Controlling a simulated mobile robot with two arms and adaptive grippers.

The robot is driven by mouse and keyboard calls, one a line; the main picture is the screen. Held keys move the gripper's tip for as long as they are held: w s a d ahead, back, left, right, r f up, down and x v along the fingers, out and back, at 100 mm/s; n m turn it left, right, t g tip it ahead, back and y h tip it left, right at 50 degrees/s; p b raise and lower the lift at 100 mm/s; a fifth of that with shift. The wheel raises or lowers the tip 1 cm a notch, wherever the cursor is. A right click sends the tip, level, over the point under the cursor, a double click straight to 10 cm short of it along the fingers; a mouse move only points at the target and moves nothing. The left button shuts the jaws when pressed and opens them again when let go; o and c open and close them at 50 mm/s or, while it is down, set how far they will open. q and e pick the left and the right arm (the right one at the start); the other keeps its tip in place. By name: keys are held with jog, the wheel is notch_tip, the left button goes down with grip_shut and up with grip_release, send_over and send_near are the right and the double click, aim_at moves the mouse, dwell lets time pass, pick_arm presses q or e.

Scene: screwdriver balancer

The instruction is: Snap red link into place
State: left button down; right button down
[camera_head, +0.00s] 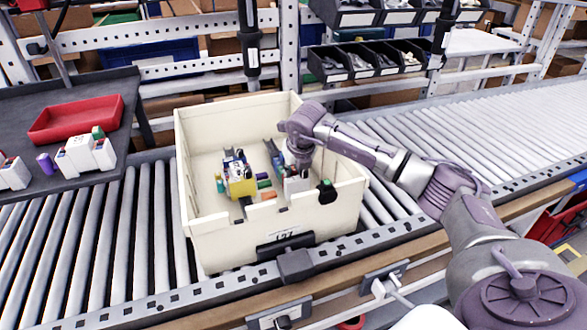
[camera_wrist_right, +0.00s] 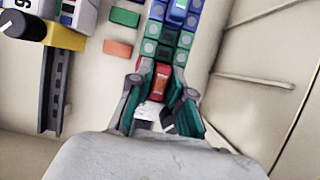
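The red link (camera_wrist_right: 160,80) is in the right wrist view, between the two fingers of my right gripper (camera_wrist_right: 160,88), which press close on both sides of it. It sits in line with the near end of a column of green and blue blocks (camera_wrist_right: 165,35), and appears to meet it; whether it is seated I cannot tell. In the head view my right gripper (camera_head: 298,165) reaches down inside a cream crate (camera_head: 215,240), at its right part. The link itself is hidden there by the arm. My left gripper is not in view.
Left of the column lie a loose green block (camera_wrist_right: 125,17), an orange block (camera_wrist_right: 118,48) and a grey rail (camera_wrist_right: 54,90). A yellow assembly (camera_head: 240,180) stands in the crate. Crate walls surround the gripper. A red tray (camera_head: 75,120) is on the left table.

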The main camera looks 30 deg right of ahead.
jog(key=c, duration=1.1)
grip_release()
jog(key=f, duration=0.1)
jog(key=s+f, duration=0.1)
jog(key=f, duration=0.1)
jog(key=shift+s+a+g, duration=0.15)
jog(key=shift+a+g, duration=0.05)
jog(key=shift+g, duration=0.2)
jog(key=shift+o, duration=0.5)
jog(key=shift+w+d+f, duration=0.15)
jog(key=shift+w+f, duration=0.3)
jog(key=shift+w, duration=0.05)
jog(key=shift+s+r, duration=0.15)
jog(key=shift+r, duration=0.25)
jog(key=d+v, duration=0.1)
jog(key=v, duration=1.1)
jog(key=shift+w+a, duration=0.2)
jog(key=shift+a, duration=0.25)
jog(key=shift+r, duration=0.2)
